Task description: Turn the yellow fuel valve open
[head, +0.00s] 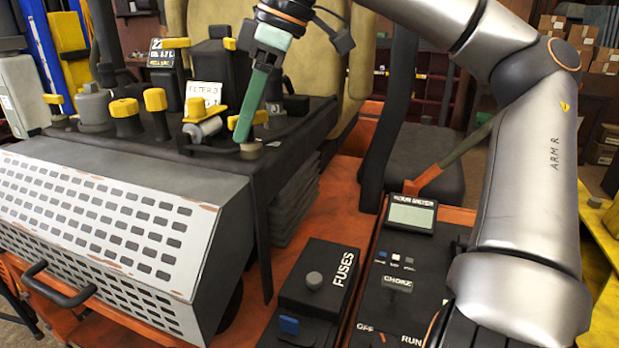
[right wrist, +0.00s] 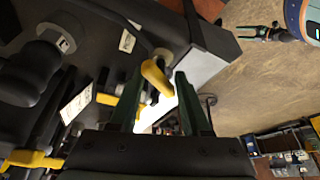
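A yellow valve handle (right wrist: 157,76) shows in the right wrist view between the fingertips of my right gripper (right wrist: 159,80). Gaps show beside the handle, so the gripper is open around it and not closed on it. In the head view, my right gripper (head: 247,146) reaches down from the top. Its green fingers overlap each other and partly cover the yellow handle (head: 256,117). What looks like my left gripper (right wrist: 250,33) is at the upper right of the right wrist view, open, empty and far from the valve.
Other yellow-topped parts stand close by: a round knob (head: 125,108), another knob (head: 156,100) and a yellow handle on a grey cylinder (head: 205,128). A paper FILTER tag (head: 205,92) is behind them. A perforated grey cover (head: 100,225) and a FUSES box (head: 318,278) are in front.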

